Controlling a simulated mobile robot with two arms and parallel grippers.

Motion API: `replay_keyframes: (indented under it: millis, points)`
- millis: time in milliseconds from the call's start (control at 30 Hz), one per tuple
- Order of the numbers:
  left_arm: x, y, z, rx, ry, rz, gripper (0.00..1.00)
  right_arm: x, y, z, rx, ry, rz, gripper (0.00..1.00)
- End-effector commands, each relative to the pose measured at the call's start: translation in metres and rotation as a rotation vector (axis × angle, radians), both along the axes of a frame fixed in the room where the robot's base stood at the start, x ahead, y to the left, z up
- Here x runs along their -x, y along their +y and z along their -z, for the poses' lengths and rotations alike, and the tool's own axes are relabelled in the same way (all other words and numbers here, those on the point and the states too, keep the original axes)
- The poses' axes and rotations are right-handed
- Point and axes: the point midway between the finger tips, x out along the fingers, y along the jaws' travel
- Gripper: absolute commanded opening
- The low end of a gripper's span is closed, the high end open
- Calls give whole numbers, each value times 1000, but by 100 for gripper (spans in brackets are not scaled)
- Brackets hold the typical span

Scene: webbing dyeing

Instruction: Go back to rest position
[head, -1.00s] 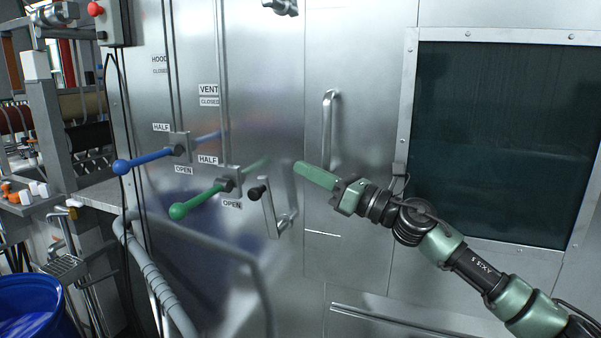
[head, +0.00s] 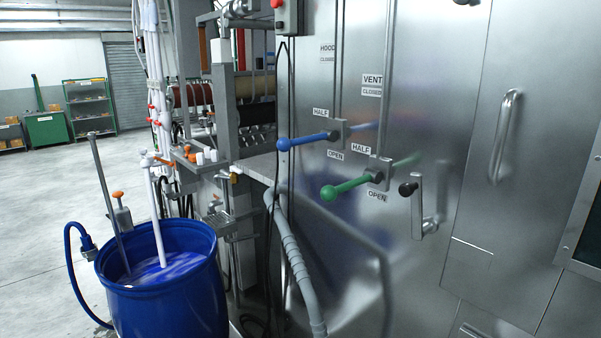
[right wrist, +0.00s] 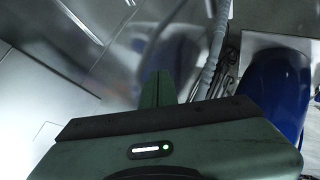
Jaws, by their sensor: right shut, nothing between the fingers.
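Neither of my grippers shows in the head view. In the right wrist view my right gripper (right wrist: 158,88) points forward with its green fingers together and nothing between them. Ahead of it is the blurred steel front of the machine. In the head view the machine's steel panel (head: 440,110) carries a blue-knobbed lever (head: 305,140), a green-knobbed lever (head: 350,186) and a crank with a black knob (head: 418,205). The right gripper touches none of these in view. My left gripper is not in view.
A blue drum (head: 175,305) of liquid stands at the lower left; it also shows in the right wrist view (right wrist: 275,95). A grey hose (head: 295,262) runs down beside the machine. Open floor (head: 35,230) lies left, with green shelving (head: 90,106) at the back.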

Motion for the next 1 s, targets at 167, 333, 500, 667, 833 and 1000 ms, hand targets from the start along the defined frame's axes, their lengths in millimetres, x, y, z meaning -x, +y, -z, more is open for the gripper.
replay_keyframes:
  millis: [167, 333, 500, 667, 833, 1000]
  points:
    - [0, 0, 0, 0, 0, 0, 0, 78, 23, 47, -219, 245, 150, 0]
    - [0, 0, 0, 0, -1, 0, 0, 135, 41, 68, -347, 415, 255, 0]
    - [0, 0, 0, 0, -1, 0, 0, 187, 59, 78, -450, 567, 351, 0]
    - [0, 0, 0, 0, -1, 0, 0, 184, 62, 114, -454, 602, 366, 0]
    - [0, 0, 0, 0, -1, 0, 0, 178, 63, 162, -448, 621, 367, 0]
    - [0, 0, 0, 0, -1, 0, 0, 178, 64, 224, -439, 645, 368, 0]
